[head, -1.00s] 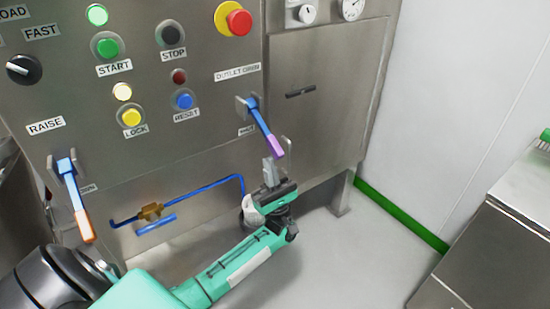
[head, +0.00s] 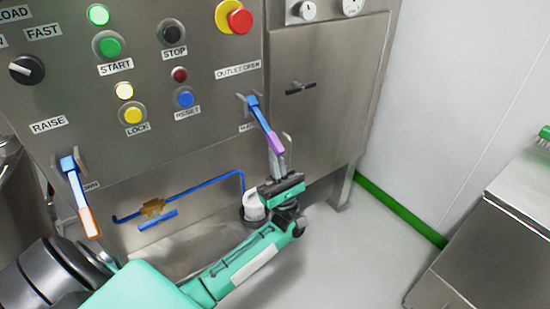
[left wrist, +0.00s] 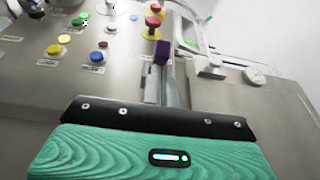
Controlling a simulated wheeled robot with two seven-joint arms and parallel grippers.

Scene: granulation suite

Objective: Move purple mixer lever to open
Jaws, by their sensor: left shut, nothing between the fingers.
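The mixer lever (head: 262,122) has a blue arm and a purple tip, and slants down and to the right from its pivot on the steel panel. An outlet label (head: 238,70) is above it. My left gripper (head: 279,160) is shut and empty, its fingers pointing up just below the purple tip. In the left wrist view the purple tip (left wrist: 161,52) shows at the end of my shut fingers (left wrist: 165,88). I cannot tell whether they touch it. My right gripper is not in view.
A second lever (head: 78,195) with an orange tip hangs at the left of the panel. A blue pipe with a brass valve (head: 152,207) runs low on the machine. Buttons and a red emergency stop (head: 240,20) are above. A steel cabinet (head: 490,250) stands at right.

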